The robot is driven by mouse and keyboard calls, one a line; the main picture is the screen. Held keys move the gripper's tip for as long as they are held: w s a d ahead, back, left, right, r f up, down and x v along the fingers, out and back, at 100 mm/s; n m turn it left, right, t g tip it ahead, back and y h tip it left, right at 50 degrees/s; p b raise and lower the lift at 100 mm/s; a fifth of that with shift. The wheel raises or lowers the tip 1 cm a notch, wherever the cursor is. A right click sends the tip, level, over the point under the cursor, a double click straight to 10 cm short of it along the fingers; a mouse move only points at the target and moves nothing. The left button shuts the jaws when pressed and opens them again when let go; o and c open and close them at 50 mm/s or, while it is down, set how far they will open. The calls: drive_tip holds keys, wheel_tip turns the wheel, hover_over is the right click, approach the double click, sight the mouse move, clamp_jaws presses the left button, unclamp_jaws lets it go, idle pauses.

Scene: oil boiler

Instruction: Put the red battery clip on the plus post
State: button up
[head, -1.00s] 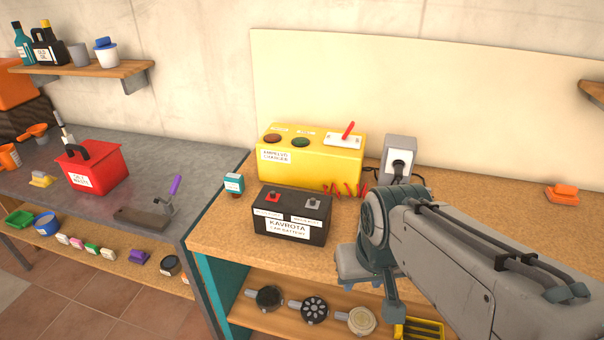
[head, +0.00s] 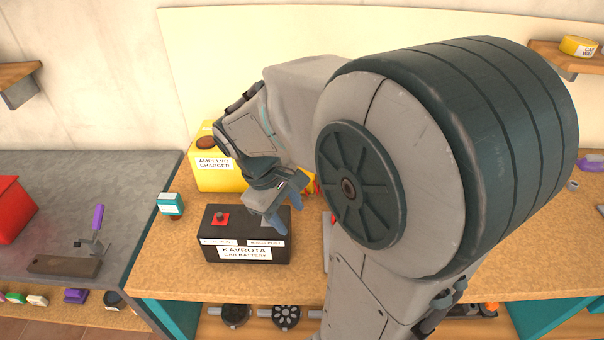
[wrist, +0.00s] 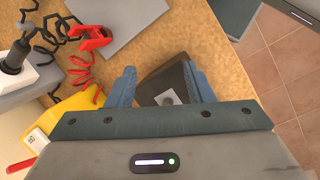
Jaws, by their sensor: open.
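The black car battery (head: 215,250) stands on the bench, with the red plus post (head: 221,218) on its left side. The minus side is partly behind my gripper (head: 284,208). In the wrist view my gripper (wrist: 159,74) is open and empty, with part of the battery (wrist: 160,76) and a grey post (wrist: 168,98) between its fingers. The red clip (wrist: 92,40) lies at the edge of a grey plate, left of the fingers and apart from them. A red coiled cable (wrist: 82,75) runs near it. In the head view my arm hides most of the clip area.
The yellow charger (head: 215,178) stands behind the battery, partly hidden by my arm. A grey socket box (wrist: 22,70) with black cable is beside the plate in the wrist view.

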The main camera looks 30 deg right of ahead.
drive_tip(key=w+d+f+n+g+h, duration=0.3)
drive_tip(key=w+d+n+g+h, duration=0.1)
drive_tip(key=w+d+n+h, duration=0.3)
drive_tip(key=shift+m+y, duration=0.3)
drive_tip(key=shift+y, duration=0.3)
drive_tip(key=x, duration=0.4)
drive_tip(key=p+x, duration=0.1)
drive_tip(key=x, duration=0.8)
drive_tip(key=shift+d+p, duration=0.4)
drive_tip(key=shift+d, duration=0.25)
drive_tip(key=shift+w, duration=0.1)
clamp_jaws()
